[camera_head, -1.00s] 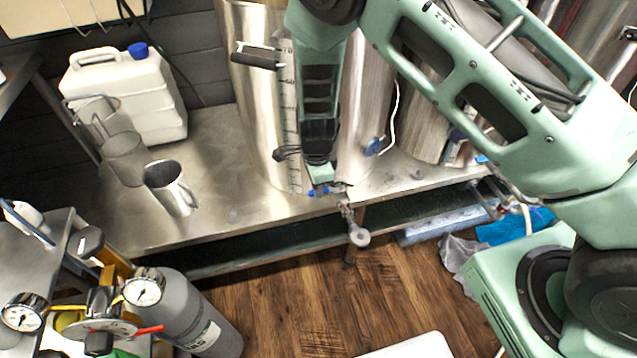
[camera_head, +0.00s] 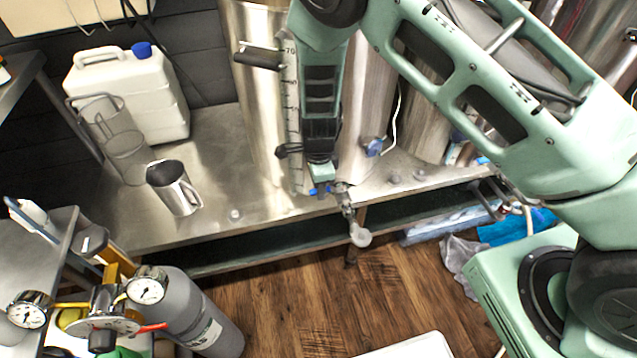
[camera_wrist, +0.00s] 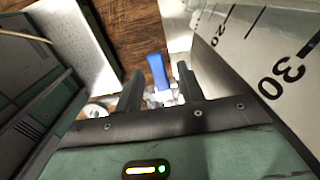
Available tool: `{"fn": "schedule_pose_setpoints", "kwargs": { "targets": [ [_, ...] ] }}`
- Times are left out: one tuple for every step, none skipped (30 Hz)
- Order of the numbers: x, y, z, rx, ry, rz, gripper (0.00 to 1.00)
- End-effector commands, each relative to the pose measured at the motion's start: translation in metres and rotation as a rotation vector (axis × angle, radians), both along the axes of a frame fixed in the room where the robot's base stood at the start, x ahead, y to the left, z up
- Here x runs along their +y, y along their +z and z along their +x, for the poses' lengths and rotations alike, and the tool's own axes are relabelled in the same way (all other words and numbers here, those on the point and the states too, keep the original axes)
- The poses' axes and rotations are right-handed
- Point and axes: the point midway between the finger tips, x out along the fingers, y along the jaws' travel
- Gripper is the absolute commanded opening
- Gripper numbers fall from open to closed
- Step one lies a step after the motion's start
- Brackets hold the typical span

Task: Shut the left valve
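The left valve's blue lever (camera_wrist: 157,72) shows in the wrist view, with its metal body (camera_wrist: 163,97) below it. The valve sits low at the front of the left steel kettle (camera_head: 262,120). In the head view only a bit of the blue lever (camera_head: 318,191) shows, mostly hidden by my gripper (camera_head: 322,187). In the wrist view my gripper (camera_wrist: 160,90) is open, its two dark fingers apart. The lever appears in the gap between them; I cannot tell whether either finger touches it. A metal outlet fitting (camera_head: 358,232) hangs over the table edge.
Another blue valve handle (camera_head: 374,147) is on the kettle to the right. A metal jug (camera_head: 174,187) and a white canister (camera_head: 130,100) stand on the steel table (camera_head: 225,222) at left. A grey gas cylinder (camera_head: 200,310) stands in front. Wooden floor (camera_head: 290,290) is clear below.

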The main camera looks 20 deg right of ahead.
Motion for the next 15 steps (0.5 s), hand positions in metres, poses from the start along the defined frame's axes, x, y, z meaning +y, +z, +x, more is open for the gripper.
{"fn": "schedule_pose_setpoints", "kwargs": {
  "targets": [
    [0.0,0.002,0.0,-0.001,0.001,0.0,0.38],
    [0.0,0.005,0.0,-0.001,0.001,0.0,0.38],
    [0.0,0.008,0.001,-0.002,0.001,0.0,0.38],
    [0.0,0.012,0.0,-0.002,0.001,0.0,0.38],
    [0.0,0.016,0.0,-0.003,0.001,0.0,0.38],
    [0.001,0.023,0.001,-0.003,0.0,0.001,0.38],
    [0.001,0.029,0.0,-0.002,0.001,0.002,0.38],
    [0.001,0.036,0.001,-0.004,0.001,0.002,0.38],
    [0.001,0.045,0.001,-0.005,0.003,0.001,0.38],
    [0.001,0.052,0.001,-0.004,0.003,0.002,0.38],
    [0.001,0.059,0.001,-0.004,0.001,0.002,0.38],
    [0.001,0.069,0.001,-0.005,0.001,0.002,0.38],
    [0.001,0.076,0.001,-0.004,0.002,0.002,0.38],
    [0.001,0.083,0.001,-0.005,0.003,0.002,0.38],
    [0.001,0.093,0.0,-0.004,0.001,0.002,0.38]
  ]
}}
